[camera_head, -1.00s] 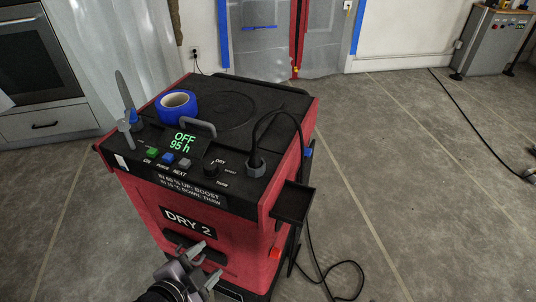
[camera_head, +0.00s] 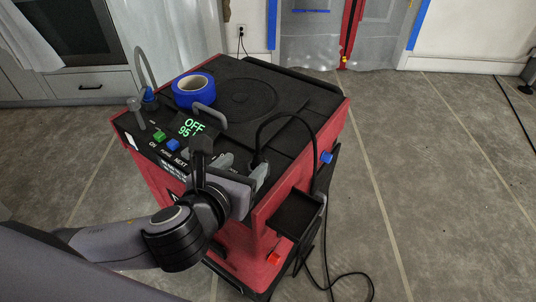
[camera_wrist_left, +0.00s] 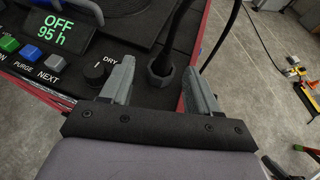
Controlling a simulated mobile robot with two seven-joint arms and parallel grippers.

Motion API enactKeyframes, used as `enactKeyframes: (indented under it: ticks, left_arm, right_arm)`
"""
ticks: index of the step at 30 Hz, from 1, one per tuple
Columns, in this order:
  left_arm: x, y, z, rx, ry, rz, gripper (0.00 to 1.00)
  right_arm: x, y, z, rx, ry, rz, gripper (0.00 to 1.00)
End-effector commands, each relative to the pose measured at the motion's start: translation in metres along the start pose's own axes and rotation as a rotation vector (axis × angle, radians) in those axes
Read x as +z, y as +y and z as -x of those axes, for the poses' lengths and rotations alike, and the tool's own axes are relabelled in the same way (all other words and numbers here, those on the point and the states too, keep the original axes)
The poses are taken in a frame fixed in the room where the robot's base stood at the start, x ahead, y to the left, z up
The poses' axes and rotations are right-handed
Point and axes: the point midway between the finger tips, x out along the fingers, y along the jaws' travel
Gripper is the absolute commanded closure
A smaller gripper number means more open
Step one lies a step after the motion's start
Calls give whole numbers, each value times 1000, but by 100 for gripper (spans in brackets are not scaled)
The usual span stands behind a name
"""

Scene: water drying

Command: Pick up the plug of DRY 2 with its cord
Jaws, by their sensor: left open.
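The DRY 2 machine (camera_head: 300,172) is a red box with a black top; its display reads OFF, 95 h. In the head view the plug is mostly hidden behind my gripper. My left gripper (camera_head: 243,166) is open at the panel. In the left wrist view its fingers (camera_wrist_left: 160,68) stand either side of the collar, with gaps and nothing held. My right gripper is out of view.
A roll of blue tape (camera_head: 193,90) and a grey handle (camera_head: 210,117) are on the top. A small black shelf (camera_head: 297,213) juts from the right side. Cord lies looped on the floor (camera_head: 350,280). Open floor spreads to the right.

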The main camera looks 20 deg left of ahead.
Motion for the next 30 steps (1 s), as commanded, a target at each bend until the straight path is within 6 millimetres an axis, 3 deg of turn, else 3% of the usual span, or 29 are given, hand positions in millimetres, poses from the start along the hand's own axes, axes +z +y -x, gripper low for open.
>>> enactKeyframes:
  ticks: [18,27,28,30]
  left_arm:
    - [2,-8,-64,0,0,1,39]
    - [2,-8,-69,-1,1,1,39]
    - [2,-8,-69,-1,1,1,43]
    - [2,-8,-69,-1,1,1,65]
  right_arm:
    - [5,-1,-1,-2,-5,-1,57]
    - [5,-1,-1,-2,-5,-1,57]
    - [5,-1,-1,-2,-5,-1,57]
    - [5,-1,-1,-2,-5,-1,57]
